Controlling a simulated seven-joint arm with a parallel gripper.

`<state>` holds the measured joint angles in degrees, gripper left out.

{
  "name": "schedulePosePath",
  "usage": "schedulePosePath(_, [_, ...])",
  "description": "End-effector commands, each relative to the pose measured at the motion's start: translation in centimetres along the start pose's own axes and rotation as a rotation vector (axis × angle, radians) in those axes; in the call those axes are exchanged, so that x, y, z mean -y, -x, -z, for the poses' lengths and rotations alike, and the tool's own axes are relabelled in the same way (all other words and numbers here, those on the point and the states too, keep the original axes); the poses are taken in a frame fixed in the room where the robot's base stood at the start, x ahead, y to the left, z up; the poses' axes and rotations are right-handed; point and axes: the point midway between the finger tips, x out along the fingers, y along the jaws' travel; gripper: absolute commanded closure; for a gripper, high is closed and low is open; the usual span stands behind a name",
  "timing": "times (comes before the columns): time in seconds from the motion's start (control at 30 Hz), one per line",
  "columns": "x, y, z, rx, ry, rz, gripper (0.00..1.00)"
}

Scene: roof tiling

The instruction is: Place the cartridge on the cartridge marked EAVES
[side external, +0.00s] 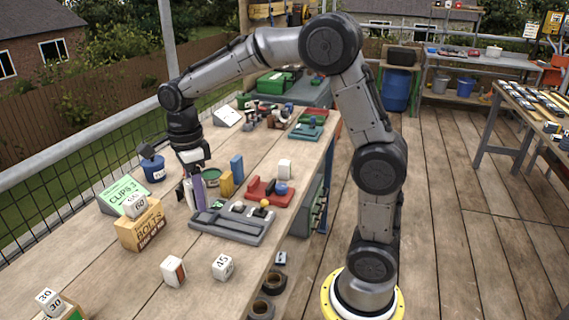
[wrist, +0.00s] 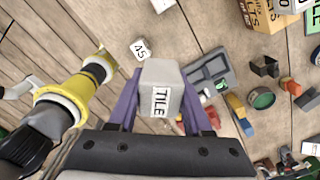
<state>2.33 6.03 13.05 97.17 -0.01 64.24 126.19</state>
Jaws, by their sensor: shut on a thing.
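My gripper (wrist: 160,103) is shut on a pale grey block marked TILE (wrist: 160,76), held between its two purple fingers. In the side external view my gripper (side external: 194,190) is low over the bench, behind the grey tray; the held block is mostly hidden there. I cannot read the word EAVES on anything. White blocks stand about the bench: one marked 45 (side external: 223,267), one with a red-brown side (side external: 173,270), one marked 60 (side external: 135,205) on the BOLTS box, and one marked 30 (side external: 49,301).
The grey tray (side external: 220,228) lies beside my gripper. A red tray (side external: 256,198), a yellow block (side external: 226,184) and a blue block (side external: 237,168) stand to its right. The BOLTS box (side external: 140,228) and green CLIPS sign (side external: 122,188) are left. The bench's near-left part is mostly clear.

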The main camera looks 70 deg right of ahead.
Motion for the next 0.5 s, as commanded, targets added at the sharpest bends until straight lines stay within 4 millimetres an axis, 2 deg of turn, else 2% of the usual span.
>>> schedulePosePath(0.03, [1.7, 0.2, 1.8, 0.002, -0.062, 0.002, 1.00])
schedulePosePath(0.2, [6.2, 0.8, 7.7, 0.005, -0.245, 0.004, 1.00])
schedulePosePath(0.37, [9.2, 1.2, 14.1, 0.007, -0.418, 0.007, 1.00])
schedulePosePath(0.5, [10.9, 1.3, 20.3, 0.009, -0.572, 0.011, 1.00])
